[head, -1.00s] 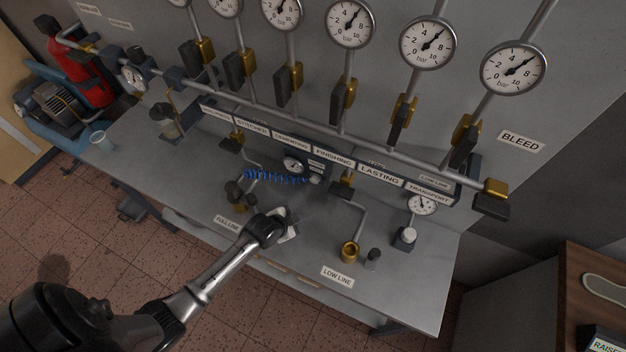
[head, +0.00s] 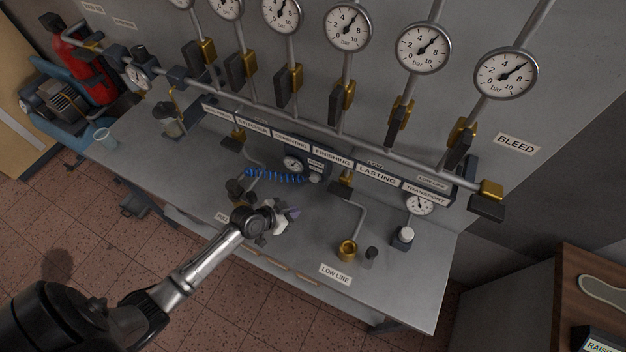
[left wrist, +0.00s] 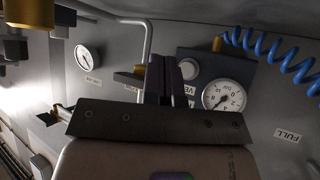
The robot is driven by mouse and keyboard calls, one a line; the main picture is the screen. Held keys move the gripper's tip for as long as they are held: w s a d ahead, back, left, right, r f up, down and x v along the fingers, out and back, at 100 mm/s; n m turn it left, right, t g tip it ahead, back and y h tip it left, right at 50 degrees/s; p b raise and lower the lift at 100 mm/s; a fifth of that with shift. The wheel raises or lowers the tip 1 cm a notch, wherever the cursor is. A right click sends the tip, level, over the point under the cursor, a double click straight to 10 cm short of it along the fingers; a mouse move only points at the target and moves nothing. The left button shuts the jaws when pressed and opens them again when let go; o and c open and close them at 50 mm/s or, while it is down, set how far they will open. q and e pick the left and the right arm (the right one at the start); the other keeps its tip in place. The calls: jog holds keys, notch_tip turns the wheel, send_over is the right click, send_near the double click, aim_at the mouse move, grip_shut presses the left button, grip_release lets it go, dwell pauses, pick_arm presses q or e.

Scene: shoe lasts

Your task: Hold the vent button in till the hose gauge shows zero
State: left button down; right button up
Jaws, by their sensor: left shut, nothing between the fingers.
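The hose gauge (head: 293,163) is a small white dial on a dark block at the back of the bench, beside a blue coiled hose (head: 275,175). In the left wrist view the dial (left wrist: 224,96) is large, its needle too small to read surely. The vent button looks like the pale round knob (head: 315,178) on that block; it also shows in the left wrist view (left wrist: 189,68), just right of the fingertips. My left gripper (head: 291,213) is shut and empty, in front of the block and apart from it in the head view. My right gripper is out of view.
A low line gauge (head: 420,204), a white-capped fitting (head: 403,236) and an open brass fitting (head: 347,250) stand to the right. A pipe rail (head: 330,133) with valves and large gauges runs behind. The bench front is mostly clear.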

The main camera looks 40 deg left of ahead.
aim_at(314, 179)
pick_arm(q)
jog(key=shift+w, duration=0.1)
jog(key=w+b, duration=0.1)
jog(key=w, duration=0.1)
jog(key=w+a+b, duration=0.1)
jog(key=w+b, duration=0.1)
jog(key=w, duration=0.1)
jog(key=shift+w+a+f, duration=0.1)
jog(key=shift+w, duration=0.15)
jog(key=shift+w+a+b, duration=0.25)
jog(key=shift+w+b, duration=0.2)
jog(key=shift+w, duration=1)
dwell(0.5)
jog(key=shift+w, duration=0.15)
dwell(0.3)
jog(key=shift+w+a, duration=0.15)
jog(key=shift+w, duration=0.15)
